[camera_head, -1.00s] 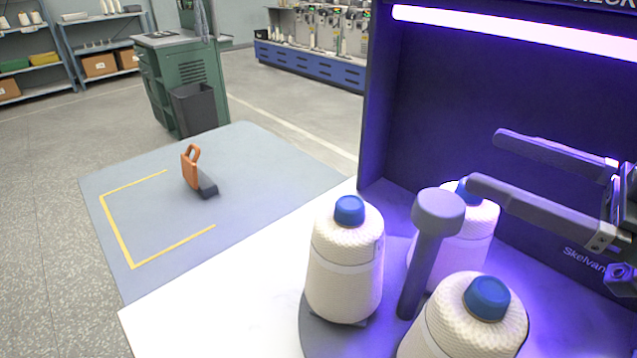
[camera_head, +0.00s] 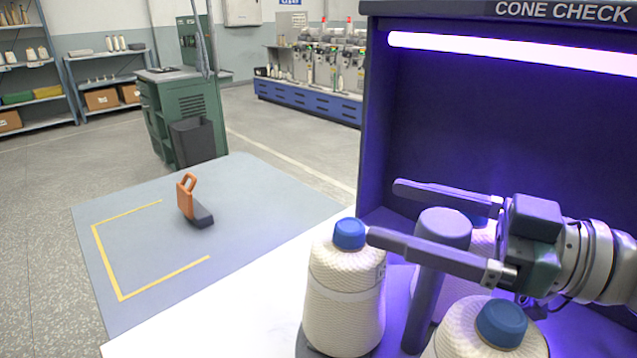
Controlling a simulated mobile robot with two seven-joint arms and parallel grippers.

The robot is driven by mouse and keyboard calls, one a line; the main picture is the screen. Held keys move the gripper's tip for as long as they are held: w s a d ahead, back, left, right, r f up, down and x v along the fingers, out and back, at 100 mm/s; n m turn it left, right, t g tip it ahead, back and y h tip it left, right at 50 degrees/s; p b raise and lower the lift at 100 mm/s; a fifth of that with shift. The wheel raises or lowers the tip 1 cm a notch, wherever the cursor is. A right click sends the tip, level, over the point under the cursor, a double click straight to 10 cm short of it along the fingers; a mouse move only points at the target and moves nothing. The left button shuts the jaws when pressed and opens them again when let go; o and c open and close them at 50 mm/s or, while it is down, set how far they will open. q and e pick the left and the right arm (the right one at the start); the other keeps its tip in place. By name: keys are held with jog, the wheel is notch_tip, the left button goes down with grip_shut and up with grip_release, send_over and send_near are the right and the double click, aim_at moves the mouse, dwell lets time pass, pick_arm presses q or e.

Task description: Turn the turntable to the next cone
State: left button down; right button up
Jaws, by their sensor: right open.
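The turntable (camera_head: 309,348) stands on the white table and carries three cream yarn cones with blue tops: one at the left (camera_head: 343,295), one at the front right (camera_head: 485,335) and one at the back, mostly hidden behind my gripper. A grey post with a round knob (camera_head: 443,228) rises between the cones. My right gripper (camera_head: 384,212) comes in from the right and is open. Its two long fingers lie on either side of the knob in the picture, one behind and one in front; contact cannot be told. My left gripper is not in view.
The booth (camera_head: 440,125) with a purple lamp walls off the back and right. The white table (camera_head: 235,310) is clear left of the cones. Beyond it, an orange-handled object (camera_head: 187,198) stands on a grey mat (camera_head: 150,220) with a yellow outline.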

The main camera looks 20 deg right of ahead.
jog(key=shift+c, duration=0.2)
grip_shut()
dwell(0.6)
